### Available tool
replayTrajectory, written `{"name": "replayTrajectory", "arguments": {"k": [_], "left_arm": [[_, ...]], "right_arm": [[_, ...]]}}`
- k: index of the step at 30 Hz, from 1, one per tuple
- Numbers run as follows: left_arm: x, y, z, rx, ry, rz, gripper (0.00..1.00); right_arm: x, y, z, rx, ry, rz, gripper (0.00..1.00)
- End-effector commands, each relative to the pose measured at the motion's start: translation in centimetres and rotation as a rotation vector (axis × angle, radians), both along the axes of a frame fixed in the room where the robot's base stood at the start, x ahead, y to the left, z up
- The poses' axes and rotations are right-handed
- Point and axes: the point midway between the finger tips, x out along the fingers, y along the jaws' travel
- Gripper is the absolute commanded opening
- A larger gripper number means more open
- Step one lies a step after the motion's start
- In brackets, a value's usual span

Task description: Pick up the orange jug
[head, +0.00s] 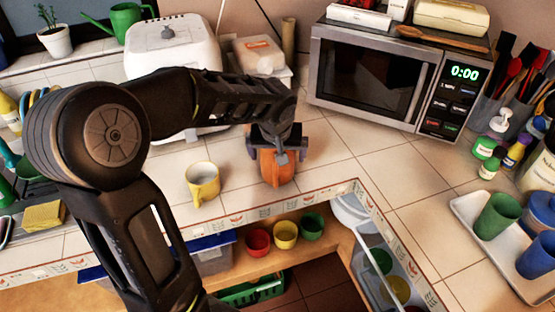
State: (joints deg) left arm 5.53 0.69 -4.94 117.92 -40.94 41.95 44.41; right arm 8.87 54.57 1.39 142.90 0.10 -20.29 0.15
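The orange jug (274,172) stands upright on the tiled counter, near its front edge, to the right of a yellow mug. My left gripper (277,150) reaches over the jug from the left, with its dark fingers on either side of the jug's upper part. The gripper and wrist hide the top of the jug. I cannot tell whether the fingers touch the jug or stand apart from it. My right gripper is not in view.
The yellow mug (203,183) stands close to the left of the jug. A microwave (366,75) and a white appliance (170,48) stand behind. A tray (491,232) with cups is at right. Tiles right of the jug are clear. Bowls (285,234) sit on the shelf below.

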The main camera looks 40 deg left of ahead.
Motion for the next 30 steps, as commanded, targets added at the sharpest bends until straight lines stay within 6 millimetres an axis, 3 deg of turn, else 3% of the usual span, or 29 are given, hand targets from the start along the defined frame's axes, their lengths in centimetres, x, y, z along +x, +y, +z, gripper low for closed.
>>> {"name": "replayTrajectory", "arguments": {"k": [5, 26, 30], "left_arm": [[0.01, -0.01, 0.02, 0.000, 0.000, 0.000, 0.98], [0.00, -0.01, 0.03, 0.000, 0.000, 0.000, 0.41], [0.03, -0.01, 0.06, 0.000, -0.001, 0.000, 0.39]], "right_arm": [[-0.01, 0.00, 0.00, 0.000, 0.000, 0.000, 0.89], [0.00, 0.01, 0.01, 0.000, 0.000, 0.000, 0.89], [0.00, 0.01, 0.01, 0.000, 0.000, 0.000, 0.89]]}}
